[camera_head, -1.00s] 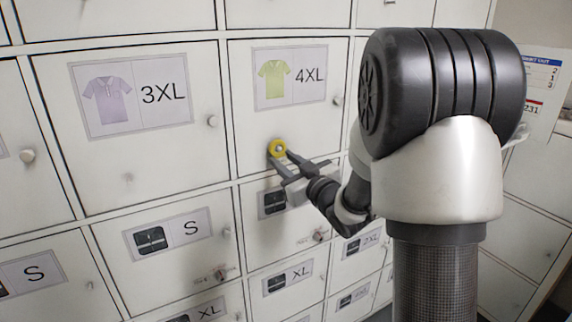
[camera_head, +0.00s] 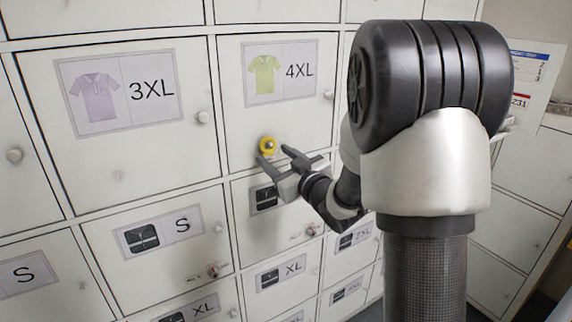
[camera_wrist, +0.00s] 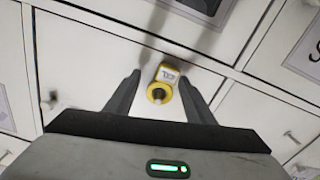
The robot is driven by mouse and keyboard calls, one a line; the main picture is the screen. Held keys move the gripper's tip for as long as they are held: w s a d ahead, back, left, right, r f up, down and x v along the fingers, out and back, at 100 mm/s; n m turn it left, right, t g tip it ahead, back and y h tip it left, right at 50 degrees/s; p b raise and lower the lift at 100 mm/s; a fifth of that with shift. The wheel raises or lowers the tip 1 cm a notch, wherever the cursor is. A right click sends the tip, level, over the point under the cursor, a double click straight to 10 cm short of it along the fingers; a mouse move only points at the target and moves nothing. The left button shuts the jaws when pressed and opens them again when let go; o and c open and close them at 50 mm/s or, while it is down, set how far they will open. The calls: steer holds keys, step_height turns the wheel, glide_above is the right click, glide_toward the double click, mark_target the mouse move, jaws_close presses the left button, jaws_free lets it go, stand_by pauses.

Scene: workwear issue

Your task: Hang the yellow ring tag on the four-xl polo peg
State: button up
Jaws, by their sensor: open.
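The yellow ring tag (camera_head: 268,146) is against the lower part of the door that carries a green polo picture and "4XL" (camera_head: 280,70). A small peg end shows in the middle of the ring, so the ring appears to be around the peg. In the wrist view the yellow ring (camera_wrist: 151,98) circles a greyish peg end, and its white label (camera_wrist: 167,73) has lettering too small to read surely. My gripper (camera_head: 275,156) is open, its two fingers apart on either side of the tag. In the wrist view my gripper (camera_wrist: 160,80) shows gaps beside the tag.
The 3XL polo door (camera_head: 120,125) is to the left, with a round knob (camera_head: 203,117). A printed notice (camera_head: 525,80) hangs at the right. The space in front of the doors is clear.

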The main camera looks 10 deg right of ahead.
steer(key=b+v, duration=0.9)
steer(key=v, duration=0.8)
steer(key=s+d+m+g+h, duration=0.2)
steer(key=d+m+g+h, duration=0.1)
steer(key=d+m+h, duration=0.4)
steer(key=s+a+f+g+y, duration=0.1)
steer(key=s+a+f+g, duration=0.3)
steer(key=s+a, duration=0.3)
steer(key=s+a+f+g, duration=0.4)
steer(key=s+a+f, duration=0.1)
steer(key=s, duration=0.4)
step_height(320, 180, up, 22)
steer(key=s+n+p, duration=0.1)
steer(key=p, duration=2.1)
steer(key=shift+s+a+f+g, duration=0.2)
steer(key=shift+a+f+g, duration=0.05)
steer(key=shift+a+g, duration=0.05)
